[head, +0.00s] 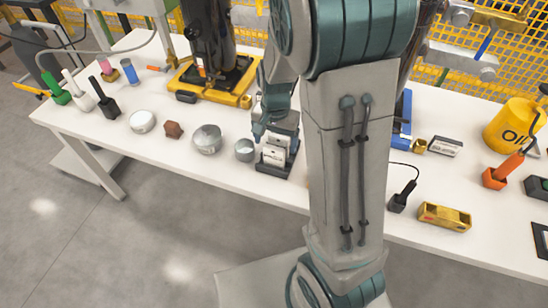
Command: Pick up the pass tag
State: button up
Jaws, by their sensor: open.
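White cards with dark print (273,156) stand in a small dark holder (270,173) near the front edge of the white table; they look like tags, but I cannot read which one is the pass tag. My gripper (276,130) is just above and behind these cards, pointing down. It is open, and I see nothing held in it. I cannot tell whether a finger touches a card. My own arm hides the table to the right of the holder.
A grey metal cup (244,150) stands close left of the holder, with a round tin (207,139) beyond it. A yellow-framed machine (215,85) is behind. A blue item (403,118), a yellow block (445,217) and a yellow can (513,124) are on the right.

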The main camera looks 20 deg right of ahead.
aim_at(274, 148)
jog(key=f, duration=0.4)
jog(key=shift+s+a, duration=0.25)
jog(key=shift+s, duration=0.05)
jog(key=shift+f, duration=0.45)
jog(key=c, duration=1.1)
jog(key=shift+o, duration=0.2)
jog(key=shift+r, duration=0.1)
